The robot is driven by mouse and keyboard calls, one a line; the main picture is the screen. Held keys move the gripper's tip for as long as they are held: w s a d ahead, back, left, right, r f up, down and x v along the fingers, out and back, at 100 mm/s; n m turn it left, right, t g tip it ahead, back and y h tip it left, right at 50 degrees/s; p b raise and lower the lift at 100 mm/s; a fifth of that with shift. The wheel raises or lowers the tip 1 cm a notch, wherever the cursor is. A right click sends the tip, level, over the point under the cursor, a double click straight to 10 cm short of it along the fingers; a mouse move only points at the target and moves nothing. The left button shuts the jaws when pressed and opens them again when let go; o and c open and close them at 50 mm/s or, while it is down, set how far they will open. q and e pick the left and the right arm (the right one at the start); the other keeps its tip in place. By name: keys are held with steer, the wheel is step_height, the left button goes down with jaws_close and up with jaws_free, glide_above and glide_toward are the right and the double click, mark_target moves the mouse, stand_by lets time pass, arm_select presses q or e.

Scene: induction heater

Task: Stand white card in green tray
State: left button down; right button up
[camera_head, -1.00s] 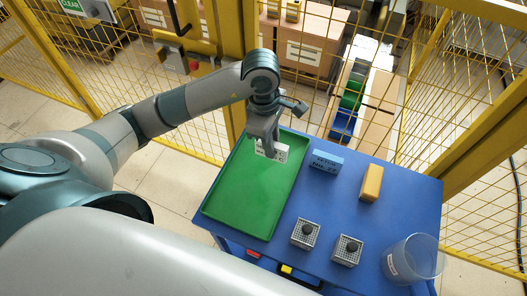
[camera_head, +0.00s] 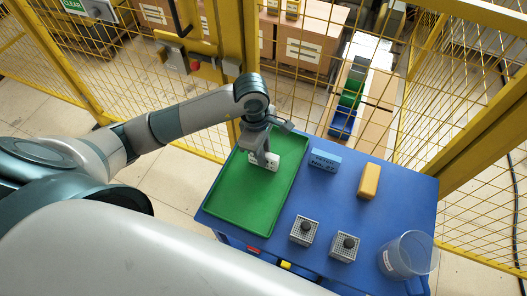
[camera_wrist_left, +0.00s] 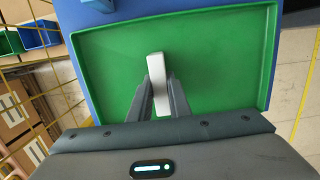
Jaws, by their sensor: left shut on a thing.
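The white card (camera_head: 263,161), a small block with dark print on its face, is upright at the far part of the green tray (camera_head: 243,205). My left gripper (camera_head: 266,158) is shut on it from above. In the left wrist view the card (camera_wrist_left: 158,82) shows as a pale strip between the two fingers (camera_wrist_left: 159,97), with the green tray (camera_wrist_left: 215,60) behind it. Whether its lower edge touches the tray floor I cannot tell. My right gripper is not in view.
On the blue table (camera_head: 330,200), right of the tray, are a blue block (camera_head: 325,160), a yellow block (camera_head: 369,180), two grey gridded holders with dark knobs (camera_head: 304,230) (camera_head: 345,246) and a clear cup (camera_head: 408,255). Yellow mesh fencing (camera_head: 480,190) stands around. The tray's near part is empty.

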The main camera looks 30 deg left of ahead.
arm_select(q)
steer(key=shift+f, duration=0.2)
steer(key=shift+f, duration=0.1)
steer(key=c, duration=1.6)
jaws_free()
steer(key=shift+c, duration=0.2)
